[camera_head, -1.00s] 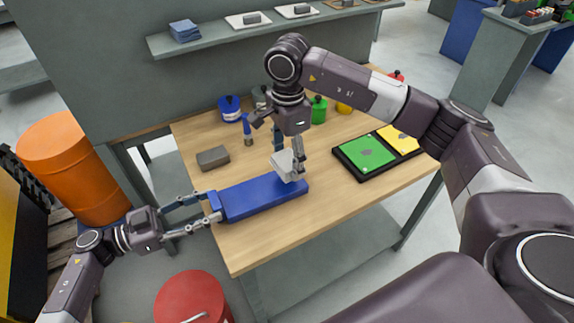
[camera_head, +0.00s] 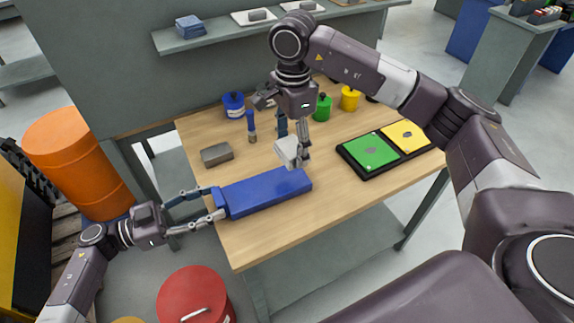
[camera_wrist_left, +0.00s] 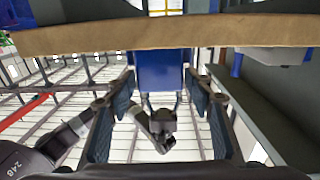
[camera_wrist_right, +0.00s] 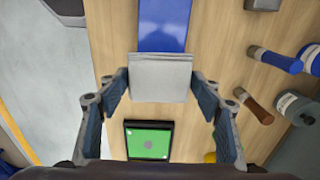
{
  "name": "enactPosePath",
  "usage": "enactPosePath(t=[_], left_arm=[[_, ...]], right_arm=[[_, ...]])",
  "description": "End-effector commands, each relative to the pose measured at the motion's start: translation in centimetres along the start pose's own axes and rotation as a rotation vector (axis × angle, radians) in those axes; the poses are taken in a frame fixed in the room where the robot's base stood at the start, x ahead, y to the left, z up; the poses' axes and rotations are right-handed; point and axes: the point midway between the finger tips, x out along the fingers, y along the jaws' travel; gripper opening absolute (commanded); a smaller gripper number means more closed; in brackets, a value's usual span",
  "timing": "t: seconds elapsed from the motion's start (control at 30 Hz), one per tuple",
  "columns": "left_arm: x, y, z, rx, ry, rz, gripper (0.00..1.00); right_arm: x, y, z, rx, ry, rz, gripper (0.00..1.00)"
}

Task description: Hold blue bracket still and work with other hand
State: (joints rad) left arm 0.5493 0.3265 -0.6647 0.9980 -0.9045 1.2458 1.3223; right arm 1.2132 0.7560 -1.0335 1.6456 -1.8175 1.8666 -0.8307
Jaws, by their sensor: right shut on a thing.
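The blue bracket (camera_head: 265,192) lies along the front left of the wooden table, its left end at the table's edge. My left gripper (camera_head: 208,203) has one finger on each side of that end; it also shows in the left wrist view (camera_wrist_left: 160,72). Whether the fingers press on the bracket I cannot tell. My right gripper (camera_wrist_right: 160,82) is shut on a pale grey block (camera_wrist_right: 160,70). In the head view the block (camera_head: 288,152) is just behind the bracket's right half, seemingly a little above the table. In the right wrist view it covers part of the bracket (camera_wrist_right: 162,25).
A grey block (camera_head: 216,154) lies behind the bracket. A black tray with green (camera_head: 369,151) and yellow (camera_head: 404,136) squares is at the right. A red drum (camera_head: 190,290) is below the front edge.

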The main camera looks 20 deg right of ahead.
Motion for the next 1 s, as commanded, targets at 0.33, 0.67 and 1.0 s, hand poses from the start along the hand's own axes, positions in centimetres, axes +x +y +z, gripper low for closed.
enactPosePath(t=[0.33,0.67,1.0], left_arm=[[0.0,0.0,0.0,0.0,0.0,0.0,0.63],[-3.9,-0.1,0.1,-0.001,-0.004,-0.004,0.63],[-10.5,-0.1,0.1,-0.001,-0.003,-0.003,0.63]], right_arm=[[0.0,0.0,0.0,0.0,0.0,0.0,0.37],[0.0,0.0,0.0,0.0,0.0,0.0,0.37],[0.0,0.0,0.0,0.0,0.0,0.0,0.37]])
